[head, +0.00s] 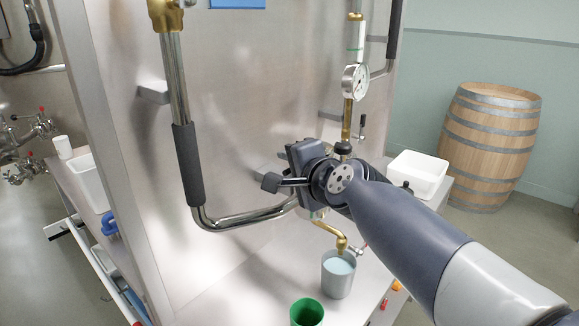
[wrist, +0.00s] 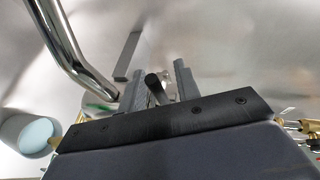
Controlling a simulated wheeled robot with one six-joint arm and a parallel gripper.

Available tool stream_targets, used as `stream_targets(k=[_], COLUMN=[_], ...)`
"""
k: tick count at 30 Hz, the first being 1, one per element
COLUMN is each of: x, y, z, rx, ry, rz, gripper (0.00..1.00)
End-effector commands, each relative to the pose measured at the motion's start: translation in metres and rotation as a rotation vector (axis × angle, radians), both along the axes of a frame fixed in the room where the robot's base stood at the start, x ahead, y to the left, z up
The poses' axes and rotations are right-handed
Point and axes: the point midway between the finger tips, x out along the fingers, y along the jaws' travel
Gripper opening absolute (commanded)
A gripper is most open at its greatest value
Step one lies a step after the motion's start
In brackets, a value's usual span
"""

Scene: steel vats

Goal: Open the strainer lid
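In the wrist view the two fingers of my gripper (wrist: 159,88) stand apart. A short black knob or handle end (wrist: 154,84) shows between them, with a gap towards the right finger; whether it touches the left one I cannot tell. In the head view my gripper is at the front of the steel wall, beside the bent steel pipe (head: 242,217), and my arm hides much of it. I cannot make out the strainer lid for certain in either view; it may be hidden behind my arm and gripper.
A grey cup of pale blue liquid (head: 338,275) stands below a brass spout (head: 340,240), with a green cup (head: 306,312) nearer. A gauge (head: 355,82) is on the pipe above my arm. A white tub (head: 419,174) and a barrel (head: 490,145) are at the right.

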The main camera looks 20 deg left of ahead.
Motion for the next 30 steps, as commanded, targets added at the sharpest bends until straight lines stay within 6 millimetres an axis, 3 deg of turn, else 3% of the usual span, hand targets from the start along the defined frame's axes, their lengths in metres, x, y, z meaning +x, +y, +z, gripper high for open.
stream_targets(k=[9, 21, 30], x=[0.0014, 0.0013, 0.0013], y=[0.0017, 0.0015, 0.0014], z=[-0.0008, -0.0009, -0.0010], rx=[0.000, -0.001, -0.001], ry=[0.000, 0.001, 0.001], rz=[0.000, 0.000, 0.000], gripper=[0.31, 0.00, 0.00])
